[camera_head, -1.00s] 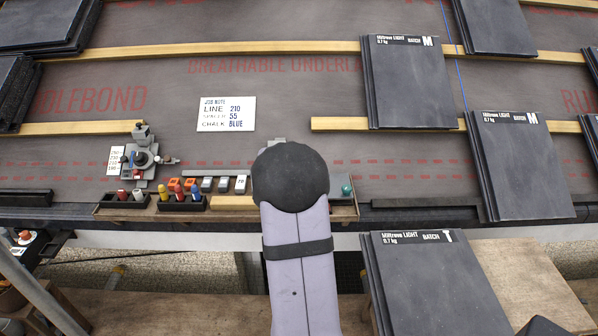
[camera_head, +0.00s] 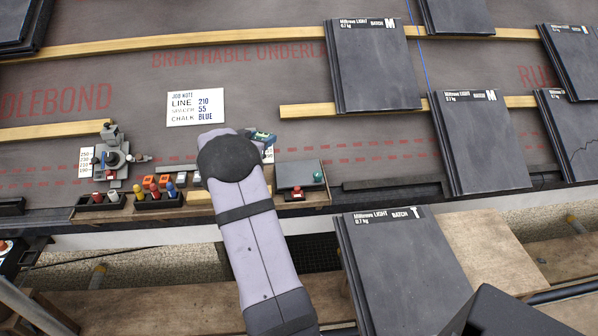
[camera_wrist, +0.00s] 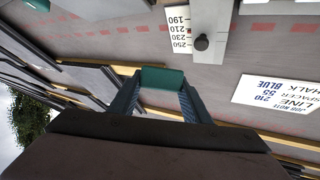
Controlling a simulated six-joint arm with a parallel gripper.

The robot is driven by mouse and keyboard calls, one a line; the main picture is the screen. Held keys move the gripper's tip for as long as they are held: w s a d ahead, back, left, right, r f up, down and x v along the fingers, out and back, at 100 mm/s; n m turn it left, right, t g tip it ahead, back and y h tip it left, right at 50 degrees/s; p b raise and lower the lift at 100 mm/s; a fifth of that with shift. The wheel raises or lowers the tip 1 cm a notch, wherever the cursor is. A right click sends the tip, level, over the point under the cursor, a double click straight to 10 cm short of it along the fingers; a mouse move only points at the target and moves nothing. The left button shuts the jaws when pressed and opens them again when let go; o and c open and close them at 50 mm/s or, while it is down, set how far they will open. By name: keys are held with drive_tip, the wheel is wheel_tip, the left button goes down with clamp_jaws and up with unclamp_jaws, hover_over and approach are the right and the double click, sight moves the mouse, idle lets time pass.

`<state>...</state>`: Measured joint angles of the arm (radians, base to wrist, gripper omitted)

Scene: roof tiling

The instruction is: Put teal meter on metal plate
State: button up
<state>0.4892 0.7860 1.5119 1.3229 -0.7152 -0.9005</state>
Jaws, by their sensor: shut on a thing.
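The teal meter (camera_wrist: 163,77) is a small block held between the two fingers of my gripper (camera_wrist: 161,88) in the wrist view. In the head view it shows as a small teal-green shape (camera_head: 263,137) just beyond my arm's dark round joint, above the underlay. My fingers are mostly hidden by the arm there. The metal plate (camera_head: 292,173) is a flat grey rectangle at the right end of the wooden tray, below and right of the gripper. A teal knob (camera_head: 318,175) stands at its right side. The meter is apart from the plate.
A red button (camera_head: 298,194) sits in front of the plate. A job note (camera_head: 195,107) lies on the underlay. Slate stacks (camera_head: 375,65) stand to the right.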

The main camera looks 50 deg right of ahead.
drive_tip(key=s+d+r+m+g, duration=0.1)
drive_tip(key=s+d+m+g, duration=0.1)
drive_tip(key=s+g, duration=0.15)
drive_tip(key=m, duration=0.2)
hover_over(288, 173)
drive_tip(key=shift+s+r+g+h, duration=0.1)
drive_tip(key=shift+r+g+h, duration=0.05)
drive_tip(key=shift+g+h, duration=0.3)
drive_tip(key=shift+f+b, duration=1.75)
drive_tip(key=shift+f, duration=3.25)
drive_tip(key=o, duration=1.1)
drive_tip(key=shift+f, duration=0.15)
